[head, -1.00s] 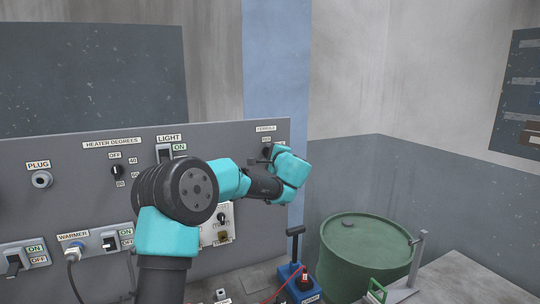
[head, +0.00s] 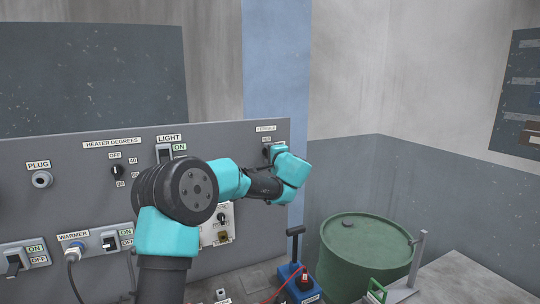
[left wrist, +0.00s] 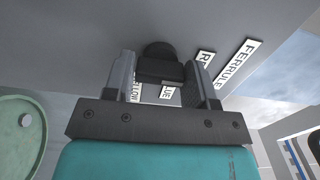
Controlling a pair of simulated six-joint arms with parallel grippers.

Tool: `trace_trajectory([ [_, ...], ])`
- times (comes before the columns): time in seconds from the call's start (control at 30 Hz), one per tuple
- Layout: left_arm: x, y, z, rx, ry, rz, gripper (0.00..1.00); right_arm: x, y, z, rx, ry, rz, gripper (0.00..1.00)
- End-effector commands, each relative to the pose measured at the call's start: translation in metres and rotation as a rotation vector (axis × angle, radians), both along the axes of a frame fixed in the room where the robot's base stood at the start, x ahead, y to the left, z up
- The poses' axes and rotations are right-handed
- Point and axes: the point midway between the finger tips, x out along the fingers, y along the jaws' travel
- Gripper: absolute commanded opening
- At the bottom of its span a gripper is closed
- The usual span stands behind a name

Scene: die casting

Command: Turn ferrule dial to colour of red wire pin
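The ferrule dial (left wrist: 160,66) is a black knob on the grey panel, at the panel's upper right in the head view. The wrist view shows its FERRULE label (left wrist: 236,66) and partly hidden colour labels, one starting with R, one ending in UE and one ending in LLOW. My left gripper (left wrist: 162,78) is at the dial with its fingers apart, one on each side of the knob; whether they touch it is unclear. It also shows in the head view (head: 275,150). A red wire (head: 270,297) runs to a blue device (head: 299,288). My right gripper is out of view.
A green drum (head: 365,250) stands right of the panel. The panel also carries a plug socket (head: 41,180), a heater dial (head: 117,171), a light switch (head: 164,153) and a warmer switch (head: 110,240). My left arm covers part of the panel.

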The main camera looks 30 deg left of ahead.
Motion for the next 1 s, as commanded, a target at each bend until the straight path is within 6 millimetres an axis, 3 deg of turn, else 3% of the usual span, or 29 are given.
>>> trace_trajectory([
  [0.2, 0.0, 0.0, 0.0, 0.001, 0.001, 0.0, 0.73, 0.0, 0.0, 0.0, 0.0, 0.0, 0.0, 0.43],
  [0.57, -0.002, -0.003, 0.0, 0.001, 0.002, -0.001, 0.73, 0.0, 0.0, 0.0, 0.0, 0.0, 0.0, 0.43],
  [0.77, -0.014, -0.021, 0.001, 0.001, 0.002, -0.003, 0.73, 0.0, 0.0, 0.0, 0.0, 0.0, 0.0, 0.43],
  [1.0, -0.04, -0.057, 0.001, 0.001, 0.002, -0.004, 0.73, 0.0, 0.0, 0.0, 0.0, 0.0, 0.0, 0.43],
])
